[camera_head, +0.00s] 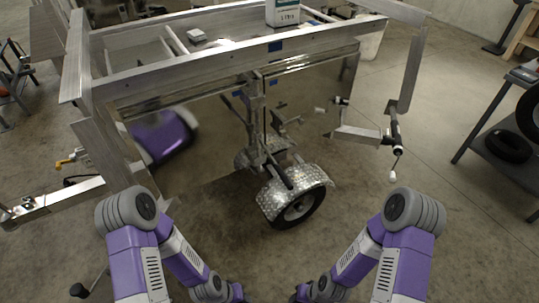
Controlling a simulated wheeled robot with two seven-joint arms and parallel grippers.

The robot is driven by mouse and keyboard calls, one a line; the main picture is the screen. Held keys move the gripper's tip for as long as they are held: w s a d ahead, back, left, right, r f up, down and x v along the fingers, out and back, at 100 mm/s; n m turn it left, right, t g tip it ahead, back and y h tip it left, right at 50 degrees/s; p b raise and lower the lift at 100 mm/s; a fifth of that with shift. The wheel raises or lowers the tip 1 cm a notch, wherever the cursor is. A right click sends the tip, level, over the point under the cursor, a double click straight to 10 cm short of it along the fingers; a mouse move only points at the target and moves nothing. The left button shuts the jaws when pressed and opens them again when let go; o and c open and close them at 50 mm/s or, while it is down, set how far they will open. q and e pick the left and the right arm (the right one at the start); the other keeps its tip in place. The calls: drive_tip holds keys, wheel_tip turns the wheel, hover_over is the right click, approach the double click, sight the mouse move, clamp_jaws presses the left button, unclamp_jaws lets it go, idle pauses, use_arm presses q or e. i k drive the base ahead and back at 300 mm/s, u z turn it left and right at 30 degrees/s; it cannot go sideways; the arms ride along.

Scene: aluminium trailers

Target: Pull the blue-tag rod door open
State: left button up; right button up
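An aluminium trailer frame (190,77) fills the upper middle of the head view. My gripper fingers are not visible; both arms are well short of the trailer.
A wheel with a shiny fender (295,190) stands below the frame. A crank-handled jack (395,140) hangs at the right. A purple object (160,135) is behind the left post. A dark shelf (500,120) stands far right. The floor between my arms is clear.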

sight(185, 146)
drive_tip(key=u, duration=0.8)
drive_tip(key=i, duration=1)
drive_tip(key=u, duration=0.05)
